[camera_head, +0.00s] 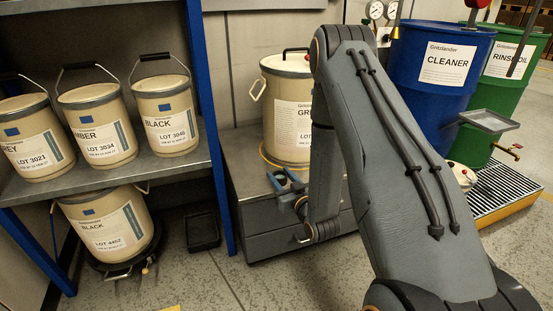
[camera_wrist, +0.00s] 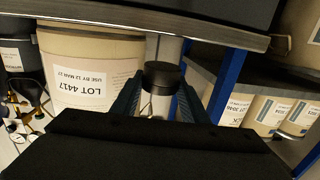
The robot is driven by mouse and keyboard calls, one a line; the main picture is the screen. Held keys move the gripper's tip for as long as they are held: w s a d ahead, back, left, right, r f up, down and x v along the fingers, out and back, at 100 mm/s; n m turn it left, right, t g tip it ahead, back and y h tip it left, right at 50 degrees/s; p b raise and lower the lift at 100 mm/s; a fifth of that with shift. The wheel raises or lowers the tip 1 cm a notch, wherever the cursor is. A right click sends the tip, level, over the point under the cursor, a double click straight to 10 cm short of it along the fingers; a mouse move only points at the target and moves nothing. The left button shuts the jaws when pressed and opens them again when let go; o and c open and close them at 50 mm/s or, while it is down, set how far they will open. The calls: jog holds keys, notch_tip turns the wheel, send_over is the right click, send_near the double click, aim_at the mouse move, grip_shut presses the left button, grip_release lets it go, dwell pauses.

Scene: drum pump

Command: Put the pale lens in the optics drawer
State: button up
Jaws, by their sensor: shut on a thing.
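My gripper (camera_head: 284,186) is low in front of the grey cabinet (camera_head: 262,224) in the head view, with its blue fingers beside the cabinet's top front edge. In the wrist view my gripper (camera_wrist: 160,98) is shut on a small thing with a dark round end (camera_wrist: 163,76). A paler part shows below that end, between the fingers. I cannot tell what the held thing is. No pale lens can be made out, and no drawer is marked as an optics drawer. The cabinet front is partly hidden by my arm.
A cream bucket (camera_head: 283,118) stands on the cabinet. A shelf with blue posts (camera_head: 207,100) holds several cream buckets at left. A blue drum (camera_head: 440,78) and a green drum (camera_head: 510,85) stand at right. A black tray (camera_head: 203,231) lies on the floor.

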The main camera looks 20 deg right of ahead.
jog(key=b, duration=0.3)
send_over(263, 168)
jog(key=shift+w, duration=0.1)
jog(key=shift+f+b, duration=0.7)
jog(key=shift+f, duration=1.1)
jog(key=shift+r, duration=0.1)
jog(key=o, duration=0.8)
jog(key=shift+f, duration=0.2)
